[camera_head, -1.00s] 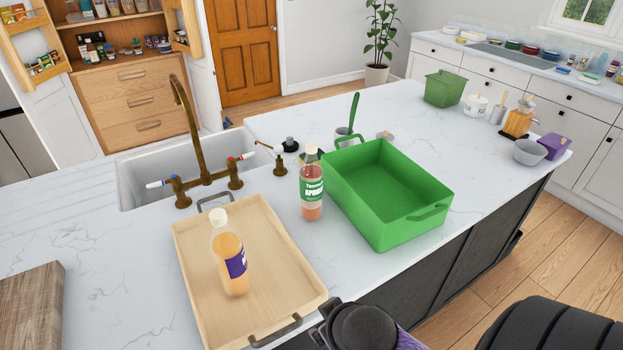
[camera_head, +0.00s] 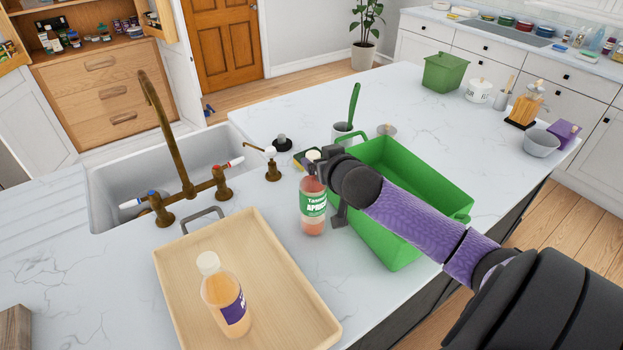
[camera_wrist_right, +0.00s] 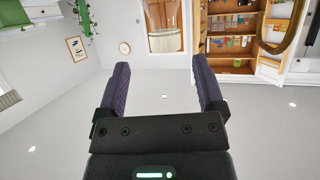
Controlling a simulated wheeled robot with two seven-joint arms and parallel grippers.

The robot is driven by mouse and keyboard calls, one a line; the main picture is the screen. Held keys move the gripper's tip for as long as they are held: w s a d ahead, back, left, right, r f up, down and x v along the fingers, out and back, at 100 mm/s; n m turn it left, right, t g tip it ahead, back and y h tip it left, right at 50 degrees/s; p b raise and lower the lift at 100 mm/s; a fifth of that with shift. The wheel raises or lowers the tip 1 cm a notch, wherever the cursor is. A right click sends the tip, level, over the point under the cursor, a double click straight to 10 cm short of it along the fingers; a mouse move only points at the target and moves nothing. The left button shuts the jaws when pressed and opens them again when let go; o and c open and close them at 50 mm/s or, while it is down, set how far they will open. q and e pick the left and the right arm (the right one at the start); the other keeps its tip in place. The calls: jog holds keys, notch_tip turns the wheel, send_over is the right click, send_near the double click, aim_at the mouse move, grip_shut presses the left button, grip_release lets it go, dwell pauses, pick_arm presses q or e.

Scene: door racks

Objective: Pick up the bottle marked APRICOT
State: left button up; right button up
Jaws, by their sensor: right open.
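The APRICOT bottle (camera_head: 313,208), with a green label, pale cap and pinkish-orange contents, stands upright on the white counter between the wooden tray and the green bin. My right gripper (camera_head: 322,168) is at the bottle's upper right side in the head view, partly covering its neck. I cannot tell whether it touches the bottle. In the right wrist view the two fingers of my right gripper (camera_wrist_right: 158,66) are apart with nothing between them. My left gripper is not in view.
A wooden tray (camera_head: 185,290) holds another bottle (camera_head: 226,298) with orange contents and a purple label. The green bin (camera_head: 385,240) is right of the APRICOT bottle, partly behind my right arm. A brass tap (camera_head: 165,130) and sink are at the left. A utensil pot (camera_head: 342,132) stands behind.

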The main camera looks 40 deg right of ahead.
aim_at(313, 155)
jog(key=x, duration=0.5)
jog(key=shift+w+a+f+b, duration=0.1)
jog(key=shift+a+f+b, duration=0.15)
jog(key=shift+f+b, duration=0.15)
grip_shut()
dwell(0.9)
